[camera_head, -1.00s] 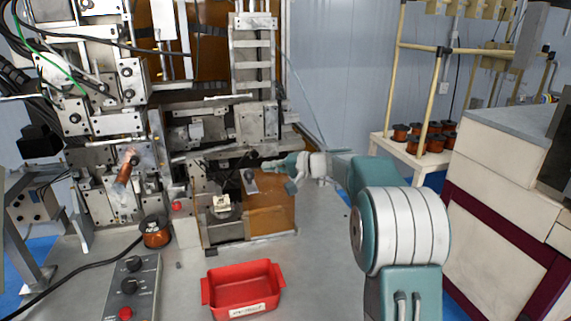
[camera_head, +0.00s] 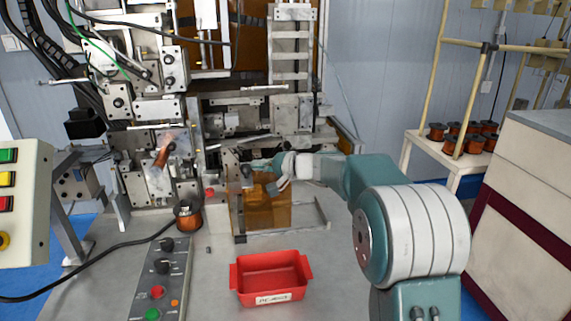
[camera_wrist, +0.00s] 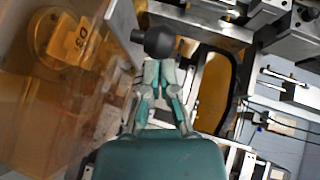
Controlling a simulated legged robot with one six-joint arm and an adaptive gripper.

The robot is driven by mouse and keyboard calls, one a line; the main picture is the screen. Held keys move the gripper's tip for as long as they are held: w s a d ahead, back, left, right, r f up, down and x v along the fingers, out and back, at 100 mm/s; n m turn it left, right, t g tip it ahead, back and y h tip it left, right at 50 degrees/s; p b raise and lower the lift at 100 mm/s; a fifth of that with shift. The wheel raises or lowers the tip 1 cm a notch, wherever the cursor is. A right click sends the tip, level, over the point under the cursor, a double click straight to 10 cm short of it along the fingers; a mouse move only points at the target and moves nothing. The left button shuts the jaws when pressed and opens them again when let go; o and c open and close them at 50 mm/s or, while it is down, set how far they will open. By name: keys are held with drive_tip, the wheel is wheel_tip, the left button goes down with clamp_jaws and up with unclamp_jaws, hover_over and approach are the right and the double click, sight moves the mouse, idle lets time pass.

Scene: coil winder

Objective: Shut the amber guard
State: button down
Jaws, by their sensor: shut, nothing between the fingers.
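The amber guard (camera_head: 268,210) is a see-through orange panel on the front of the machine. It stands over the left part of its metal base frame (camera_head: 322,212); the right part of that frame is bare. In the wrist view the guard (camera_wrist: 60,110) fills the left side, with a labelled spool (camera_wrist: 82,40) seen through it. A dark round knob (camera_wrist: 160,42) is just ahead of my gripper (camera_wrist: 160,64), whose fingers are shut and empty. The fingertips look close to or against the knob; I cannot tell which. In the head view my gripper (camera_head: 258,164) is at the guard's upper edge.
A red tray (camera_head: 272,278) stands on the bench in front of the guard. A control box (camera_head: 163,270) and a copper spool (camera_head: 188,215) are to its left. Machine plates and rails crowd above my gripper. A rack with copper spools (camera_head: 462,140) stands at the right.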

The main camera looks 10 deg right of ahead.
sight(247, 167)
drive_tip(key=a, duration=0.3)
drive_tip(key=shift+a, duration=0.35)
drive_tip(key=shift+d, duration=0.15)
drive_tip(key=shift+s, duration=0.1)
